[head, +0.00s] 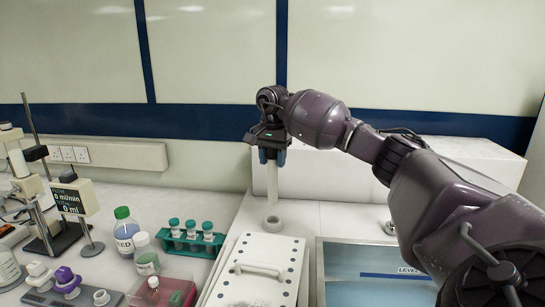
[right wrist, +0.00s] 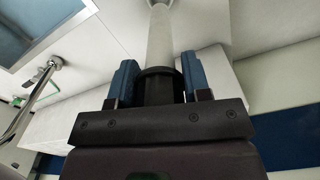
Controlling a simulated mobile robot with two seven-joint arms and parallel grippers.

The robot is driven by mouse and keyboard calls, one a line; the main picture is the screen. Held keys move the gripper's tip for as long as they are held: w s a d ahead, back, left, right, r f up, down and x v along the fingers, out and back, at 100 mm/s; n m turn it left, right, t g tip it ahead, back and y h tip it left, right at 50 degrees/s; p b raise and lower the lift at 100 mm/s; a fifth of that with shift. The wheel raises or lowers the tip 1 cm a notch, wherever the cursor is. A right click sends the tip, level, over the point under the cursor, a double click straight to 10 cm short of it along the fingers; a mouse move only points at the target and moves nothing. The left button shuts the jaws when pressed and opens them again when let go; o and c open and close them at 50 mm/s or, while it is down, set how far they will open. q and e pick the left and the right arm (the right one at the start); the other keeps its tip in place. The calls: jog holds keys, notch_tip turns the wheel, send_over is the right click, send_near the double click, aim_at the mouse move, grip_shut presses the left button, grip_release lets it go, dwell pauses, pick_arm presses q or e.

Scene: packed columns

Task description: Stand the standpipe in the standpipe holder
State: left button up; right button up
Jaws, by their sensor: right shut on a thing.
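The standpipe (head: 272,184) is a pale upright tube with a dark collar at its top. My right gripper (head: 270,150) is shut on its top end. In the right wrist view the blue finger pads of the gripper (right wrist: 158,84) sit on both sides of the dark collar, and the tube (right wrist: 160,38) runs away from them. The standpipe holder (head: 271,223) looks like a small pale round socket on the white surface. The tube's lower end is right at or just above it; I cannot tell whether it has entered. My left gripper is not in view.
A white perforated lid with a handle (head: 262,268) lies in front of the holder. A blue water basin (head: 375,273) is to the right. A rack of green-capped tubes (head: 191,240) and bottles (head: 127,230) stand to the left. A white box (head: 445,157) is behind.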

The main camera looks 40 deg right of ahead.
aim_at(273, 183)
jog(key=shift+f+b, duration=0.5)
jog(key=shift+f, duration=1.1)
jog(key=shift+f+b, duration=0.35)
jog(key=shift+f, duration=0.5)
dwell(0.5)
jog(key=shift+f+b, duration=0.9)
jog(key=shift+f, duration=0.8)
jog(key=o, duration=1.4)
jog(key=shift+c, duration=0.2)
